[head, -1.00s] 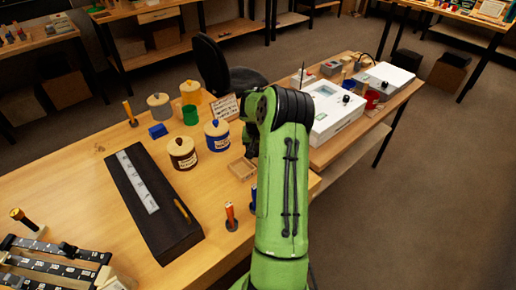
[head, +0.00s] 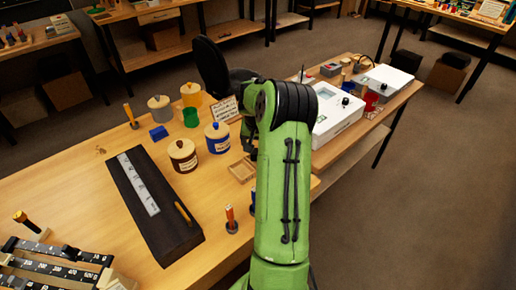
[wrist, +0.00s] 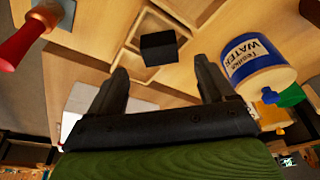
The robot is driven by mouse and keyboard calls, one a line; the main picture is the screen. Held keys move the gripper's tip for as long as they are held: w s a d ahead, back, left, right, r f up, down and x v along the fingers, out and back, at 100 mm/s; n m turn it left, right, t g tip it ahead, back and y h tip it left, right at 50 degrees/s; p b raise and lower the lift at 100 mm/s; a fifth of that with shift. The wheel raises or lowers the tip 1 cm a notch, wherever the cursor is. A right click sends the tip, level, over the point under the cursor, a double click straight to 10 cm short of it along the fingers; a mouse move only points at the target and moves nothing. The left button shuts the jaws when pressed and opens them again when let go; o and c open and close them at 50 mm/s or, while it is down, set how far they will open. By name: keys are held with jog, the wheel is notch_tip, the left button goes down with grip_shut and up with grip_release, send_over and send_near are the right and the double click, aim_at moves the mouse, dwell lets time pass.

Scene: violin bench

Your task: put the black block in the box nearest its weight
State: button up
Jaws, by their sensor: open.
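A small black block (wrist: 158,48) shows in the wrist view, at a pale wooden tray with compartments (wrist: 134,64). I cannot tell whether it rests in a compartment or on its edge. My gripper (wrist: 160,78) is open, its two dark fingers apart, with the block beyond the fingertips and roughly between them. Nothing is seen held. In the head view my arm hides the gripper and the block; part of the wooden tray (head: 242,170) shows left of the arm.
A blue-labelled WATER jar (wrist: 256,62) stands close to the right finger; it also shows in the head view (head: 217,138). A brown jar (head: 183,155) and a long dark slab (head: 150,215) lie left. A red-handled tool (wrist: 22,42) is at upper left in the wrist view.

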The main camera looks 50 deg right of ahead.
jog(key=v, duration=0.7)
jog(key=a+r+n+t, duration=0.15)
jog(key=a+r, duration=0.25)
jog(key=a, duration=0.4)
jog(key=s+a+r+n, duration=0.1)
jog(key=a+r+n, duration=0.2)
jog(key=a+r, duration=0.35)
jog(key=a+r+n, duration=0.2)
jog(key=a, duration=0.7)
jog(key=s+a+n+t+y, duration=0.2)
jog(key=s+a+n, duration=0.3)
jog(key=s+a, duration=0.8)
jog(key=shift+s+a+f+y+p, duration=0.15)
jog(key=shift+s+a+y+p, duration=0.15)
jog(key=shift+s+y+p, duration=0.25)
jog(key=shift+t, duration=0.25)
